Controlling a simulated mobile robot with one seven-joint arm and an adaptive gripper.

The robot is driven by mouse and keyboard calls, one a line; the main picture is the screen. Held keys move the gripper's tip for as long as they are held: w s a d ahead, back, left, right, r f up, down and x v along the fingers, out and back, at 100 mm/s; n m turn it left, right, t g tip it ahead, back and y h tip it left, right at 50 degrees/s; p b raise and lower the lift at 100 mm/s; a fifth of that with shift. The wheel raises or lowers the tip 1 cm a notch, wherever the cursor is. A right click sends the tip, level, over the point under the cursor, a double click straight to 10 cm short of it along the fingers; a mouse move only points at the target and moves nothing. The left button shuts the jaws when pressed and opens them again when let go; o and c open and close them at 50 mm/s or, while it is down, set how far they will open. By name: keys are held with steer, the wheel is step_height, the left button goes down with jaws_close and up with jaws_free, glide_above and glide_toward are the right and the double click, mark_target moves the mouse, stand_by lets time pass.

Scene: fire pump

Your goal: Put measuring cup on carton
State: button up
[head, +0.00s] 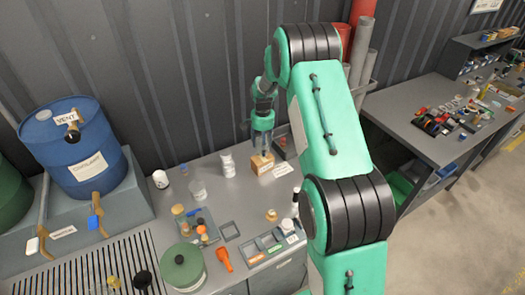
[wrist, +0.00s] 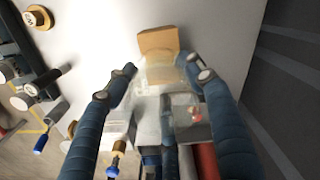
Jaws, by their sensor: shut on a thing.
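The carton (head: 260,165) is a small tan box on the grey bench, towards the wall. It also shows at the top of the wrist view (wrist: 158,40), just beyond my fingertips. My gripper (head: 264,150) points down right at the carton. In the wrist view my gripper (wrist: 160,75) has its blue fingers closed around a clear, see-through vessel, which I take to be the measuring cup (wrist: 150,108). The cup overlaps the carton's near edge in that view. I cannot tell whether the cup touches the carton. In the head view the cup is hardly visible.
A white bottle (head: 227,163) stands left of the carton, with a clear jar (head: 197,190) further left. A grey divided tray (head: 275,243), a green-lidded pot (head: 183,265) and an orange funnel-like thing (head: 224,259) lie nearer. The corrugated wall is close behind.

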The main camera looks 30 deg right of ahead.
steer(key=shift+w, duration=0.15)
steer(key=shift+f, duration=1.75)
steer(key=o, duration=1.1)
steer(key=shift+f, duration=0.1)
step_height(320, 180, up, 12)
steer(key=shift+r, duration=0.1)
